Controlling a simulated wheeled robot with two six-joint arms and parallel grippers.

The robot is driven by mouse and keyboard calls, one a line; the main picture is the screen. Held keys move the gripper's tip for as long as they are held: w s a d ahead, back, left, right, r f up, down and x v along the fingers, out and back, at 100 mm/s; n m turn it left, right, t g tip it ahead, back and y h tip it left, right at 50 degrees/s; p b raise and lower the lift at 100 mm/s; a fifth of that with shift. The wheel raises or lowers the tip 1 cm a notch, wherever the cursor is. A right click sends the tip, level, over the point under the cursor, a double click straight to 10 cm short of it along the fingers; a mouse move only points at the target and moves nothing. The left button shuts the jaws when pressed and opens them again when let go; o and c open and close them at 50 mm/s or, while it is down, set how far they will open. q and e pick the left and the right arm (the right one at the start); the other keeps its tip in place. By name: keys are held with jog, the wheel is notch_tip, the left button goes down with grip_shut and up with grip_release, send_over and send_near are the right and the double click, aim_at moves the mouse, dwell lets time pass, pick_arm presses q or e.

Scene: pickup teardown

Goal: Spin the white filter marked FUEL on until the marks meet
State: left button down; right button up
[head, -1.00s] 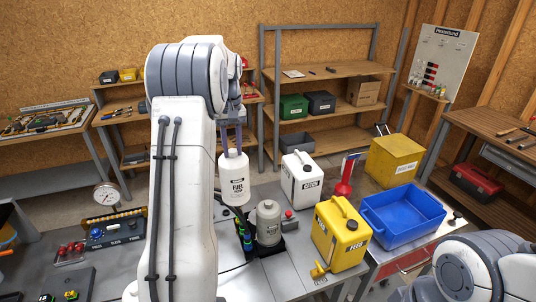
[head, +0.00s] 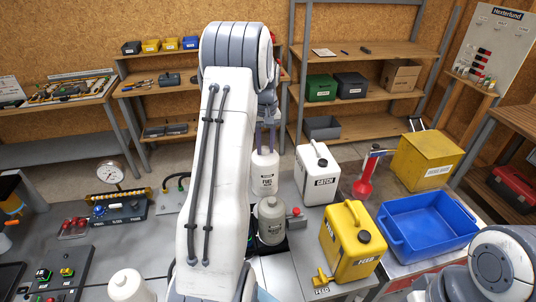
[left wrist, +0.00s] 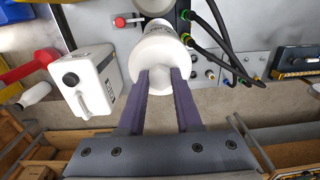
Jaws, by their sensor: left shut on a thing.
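The white filter marked FUEL (head: 264,175) is a bottle-shaped white body with a dark label, hanging upright. My left gripper (head: 266,148) is shut on its narrow top. In the left wrist view the two purple fingers (left wrist: 160,78) hold the filter (left wrist: 158,48). A grey canister (head: 271,222) stands on the bench just below the filter in the head view; I cannot tell whether they touch. My arm hides part of the area to their left. No marks that meet can be made out. My right gripper is out of view.
A white CATCH can (head: 317,182) stands close on the right, also in the left wrist view (left wrist: 90,85). A yellow FEED can (head: 352,245), blue bin (head: 432,222) and red funnel (head: 365,180) are further right. Black hoses (left wrist: 212,40) run beside the filter. A gauge (head: 110,173) stands left.

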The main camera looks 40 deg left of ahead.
aim_at(266, 174)
pick_arm(q)
notch_tip(266, 174, down, 4)
jog(key=shift+r+b, duration=0.2)
jog(key=shift+b, duration=0.15)
notch_tip(266, 174, down, 5)
jog(key=b, duration=0.3)
jog(key=shift+r+b, duration=0.15)
jog(key=shift+b, duration=0.2)
jog(key=shift+d, duration=0.15)
dwell(0.6)
jog(key=shift+f+b, duration=0.4)
jog(key=shift+f, duration=0.5)
jog(key=shift+f+b, duration=0.7)
jog(key=shift+f, duration=0.35)
jog(key=c, duration=0.9)
grip_release()
jog(key=shift+r, duration=0.1)
jog(key=shift+o, duration=0.2)
